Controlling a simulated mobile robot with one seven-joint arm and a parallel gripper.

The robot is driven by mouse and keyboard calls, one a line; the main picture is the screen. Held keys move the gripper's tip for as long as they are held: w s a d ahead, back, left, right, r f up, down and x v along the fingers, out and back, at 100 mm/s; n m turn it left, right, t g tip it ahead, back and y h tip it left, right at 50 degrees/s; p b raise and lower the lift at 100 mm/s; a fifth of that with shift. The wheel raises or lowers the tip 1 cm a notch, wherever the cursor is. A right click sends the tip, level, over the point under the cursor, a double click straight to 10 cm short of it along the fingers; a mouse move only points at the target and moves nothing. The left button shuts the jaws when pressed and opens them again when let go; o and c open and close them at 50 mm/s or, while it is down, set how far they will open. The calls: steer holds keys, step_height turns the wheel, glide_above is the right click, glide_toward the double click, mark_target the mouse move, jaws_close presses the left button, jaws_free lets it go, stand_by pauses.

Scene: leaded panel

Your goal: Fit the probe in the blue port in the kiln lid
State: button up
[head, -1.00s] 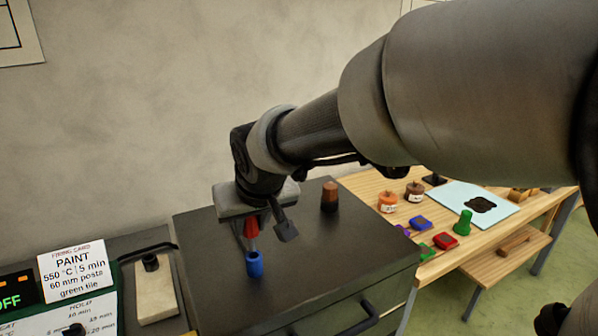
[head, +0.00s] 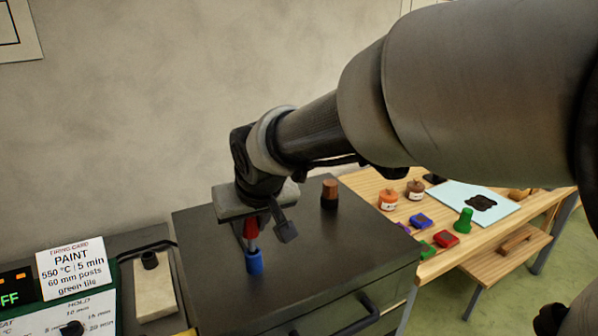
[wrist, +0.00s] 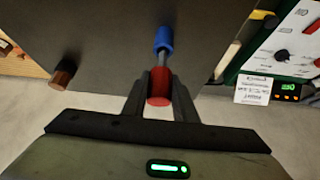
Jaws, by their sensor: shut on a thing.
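The probe has a red handle (head: 250,229) and a thin grey shaft that points down. My gripper (wrist: 159,85) is shut on the red handle, which also shows between the fingers in the wrist view (wrist: 159,95). The blue port (head: 254,263) stands up as a short tube from the dark kiln lid (head: 300,250). It also shows in the wrist view (wrist: 163,38). The shaft meets the top of the blue port in both views. How far its tip is inside, if at all, is hidden.
A brown plug (head: 329,194) stands on the lid, right of my gripper. A wooden bench (head: 440,262) at the right holds jars, coloured blocks and a green peg (head: 463,221). A control panel with a firing card (head: 75,262) is at the left. The lid's front is clear.

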steer(key=shift+f+b, duration=1.65)
steer(key=shift+f, duration=0.4)
steer(key=o, duration=1.2)
steer(key=shift+r+p, duration=2.45)
steer(key=shift+r, duration=1.1)
